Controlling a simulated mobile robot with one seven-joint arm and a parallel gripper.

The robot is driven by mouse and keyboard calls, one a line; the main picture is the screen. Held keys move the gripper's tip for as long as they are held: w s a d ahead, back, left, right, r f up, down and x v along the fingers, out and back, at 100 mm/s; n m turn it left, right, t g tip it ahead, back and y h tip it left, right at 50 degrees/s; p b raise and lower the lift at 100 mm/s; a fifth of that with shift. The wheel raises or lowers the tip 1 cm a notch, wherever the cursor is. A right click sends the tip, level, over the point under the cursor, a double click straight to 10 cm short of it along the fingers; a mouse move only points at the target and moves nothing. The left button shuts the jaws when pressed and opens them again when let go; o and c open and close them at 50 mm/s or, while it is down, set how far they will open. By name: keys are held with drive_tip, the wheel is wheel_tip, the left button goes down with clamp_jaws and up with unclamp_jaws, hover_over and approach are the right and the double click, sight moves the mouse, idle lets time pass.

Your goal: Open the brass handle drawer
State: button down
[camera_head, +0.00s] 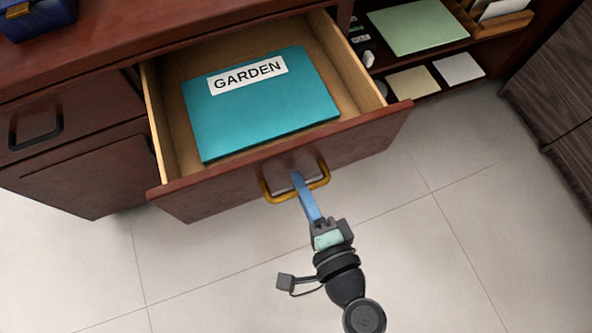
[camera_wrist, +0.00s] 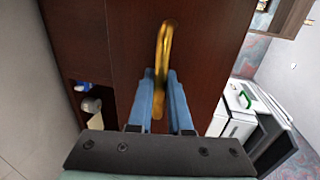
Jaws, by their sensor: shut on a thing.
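The drawer (camera_head: 375,143) stands well open, pulled out from the dark red-brown desk, in the head view. Its front carries a brass handle (camera_head: 269,196), which also shows in the wrist view (camera_wrist: 165,45). My gripper (camera_head: 298,180) is at the middle of the handle, its blue fingers closed around the bar. In the wrist view the two blue fingers (camera_wrist: 160,88) sit either side of the brass bar. A teal folder (camera_head: 262,110) with a white "GARDEN" label lies inside the drawer.
A closed drawer with a dark handle (camera_head: 36,132) is at the left. Open shelves (camera_head: 430,62) with papers are at the upper right. A dark wooden cabinet (camera_head: 560,90) stands at the far right. The tiled floor (camera_head: 440,240) in front is clear.

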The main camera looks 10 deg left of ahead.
drive_tip(key=shift+s+d, duration=0.1)
drive_tip(key=shift+d, duration=0.05)
drive_tip(key=c, duration=0.8)
unclamp_jaws()
drive_tip(key=shift+c, duration=0.2)
drive_tip(key=p+v, duration=0.1)
drive_tip(key=v, duration=1.2)
drive_tip(key=shift+p, duration=0.4)
